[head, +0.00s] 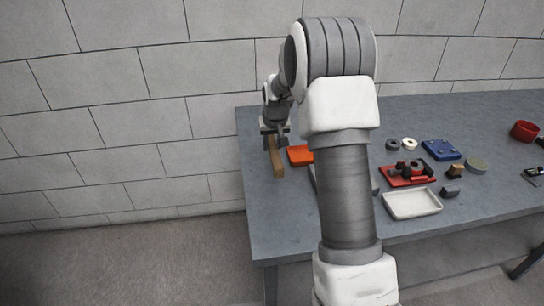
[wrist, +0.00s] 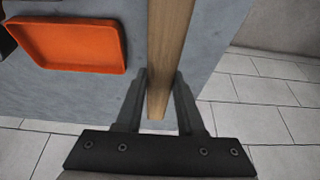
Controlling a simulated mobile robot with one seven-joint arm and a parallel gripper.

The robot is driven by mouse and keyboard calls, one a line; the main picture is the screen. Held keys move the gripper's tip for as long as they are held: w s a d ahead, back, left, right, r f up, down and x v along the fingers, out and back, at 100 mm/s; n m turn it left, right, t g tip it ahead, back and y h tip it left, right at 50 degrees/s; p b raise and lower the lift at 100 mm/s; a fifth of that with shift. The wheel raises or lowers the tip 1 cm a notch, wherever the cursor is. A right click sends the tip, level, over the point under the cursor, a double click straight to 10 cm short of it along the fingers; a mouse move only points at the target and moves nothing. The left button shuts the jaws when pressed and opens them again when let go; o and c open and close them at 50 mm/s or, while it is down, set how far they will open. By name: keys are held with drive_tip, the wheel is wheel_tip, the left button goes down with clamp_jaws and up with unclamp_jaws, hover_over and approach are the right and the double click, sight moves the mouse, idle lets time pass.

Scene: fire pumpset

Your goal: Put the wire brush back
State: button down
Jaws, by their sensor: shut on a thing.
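The wire brush shows as a long wooden piece (head: 277,160) at the left end of the grey table, left of an orange tray (head: 299,155). My gripper (head: 275,138) is over its far end and shut on it. In the wrist view, the wooden brush (wrist: 170,45) runs between the two dark fingers of my gripper (wrist: 160,88). The orange tray (wrist: 70,38) lies to the left there and looks empty. No bristles show in either view. I cannot tell whether the brush touches the tabletop.
The grey table (head: 262,220) stands by a block wall. A white tray (head: 412,204), a red tray (head: 424,181) with dark parts, a blue plate (head: 441,149) and a red ring (head: 524,131) are to the right. My arm hides part of the table's middle.

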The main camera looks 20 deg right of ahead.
drive_tip(key=shift+f, duration=1.95)
drive_tip(key=shift+b, duration=0.3)
drive_tip(key=shift+f, duration=0.2)
drive_tip(key=c, duration=0.5)
unclamp_jaws()
drive_tip(key=shift+r, duration=0.1)
